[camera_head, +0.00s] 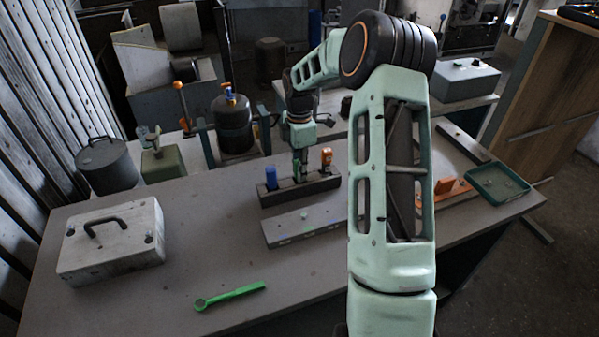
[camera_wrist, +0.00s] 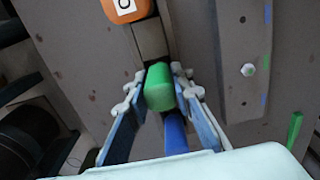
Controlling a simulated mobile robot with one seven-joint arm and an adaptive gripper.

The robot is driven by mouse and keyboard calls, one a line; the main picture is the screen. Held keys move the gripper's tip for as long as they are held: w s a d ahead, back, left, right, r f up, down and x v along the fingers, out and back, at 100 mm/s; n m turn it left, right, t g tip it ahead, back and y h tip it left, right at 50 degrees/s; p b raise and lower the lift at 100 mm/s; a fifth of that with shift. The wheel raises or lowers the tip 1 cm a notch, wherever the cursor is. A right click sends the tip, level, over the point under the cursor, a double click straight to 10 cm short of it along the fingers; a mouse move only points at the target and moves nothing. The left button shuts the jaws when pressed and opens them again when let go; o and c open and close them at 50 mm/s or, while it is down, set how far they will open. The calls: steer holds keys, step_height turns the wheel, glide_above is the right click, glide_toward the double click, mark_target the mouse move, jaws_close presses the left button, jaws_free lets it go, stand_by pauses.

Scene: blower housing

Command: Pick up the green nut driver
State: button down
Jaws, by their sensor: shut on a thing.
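The green nut driver (camera_wrist: 159,88) has its handle end between the two fingers of my gripper (camera_wrist: 160,82) in the wrist view. The fingers press on both sides of the handle, so my gripper is shut on it. In the head view my gripper (camera_head: 300,160) points down over the dark tool rack (camera_head: 318,187), between a blue-handled tool (camera_head: 271,178) and an orange-handled tool (camera_head: 326,157). The driver's lower part is hidden, and I cannot tell whether it is still seated in the rack.
A grey block with small studs (camera_head: 305,222) lies in front of the rack. A green ring wrench (camera_head: 230,295) and a white metal case (camera_head: 112,240) lie on the table. A green tray (camera_head: 497,184) is at the right. The table's front middle is mostly clear.

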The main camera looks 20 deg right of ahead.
step_height(320, 180, up, 10)
steer(key=shift+r+b, duration=0.1)
steer(key=shift+b, duration=0.5)
steer(key=c, duration=2.2)
jaws_free()
steer(key=shift+c, duration=0.2)
jaws_close()
steer(key=s+d+b, duration=0.4)
steer(key=s+d, duration=0.7)
steer(key=s, duration=0.2)
steer(key=shift+w+a+f+b, duration=0.15)
steer(key=shift+f+b, duration=0.9)
steer(key=shift+f, duration=0.15)
steer(key=shift+w+a+f+b, duration=0.1)
steer(key=shift+f+b, duration=0.9)
steer(key=shift+f, duration=0.2)
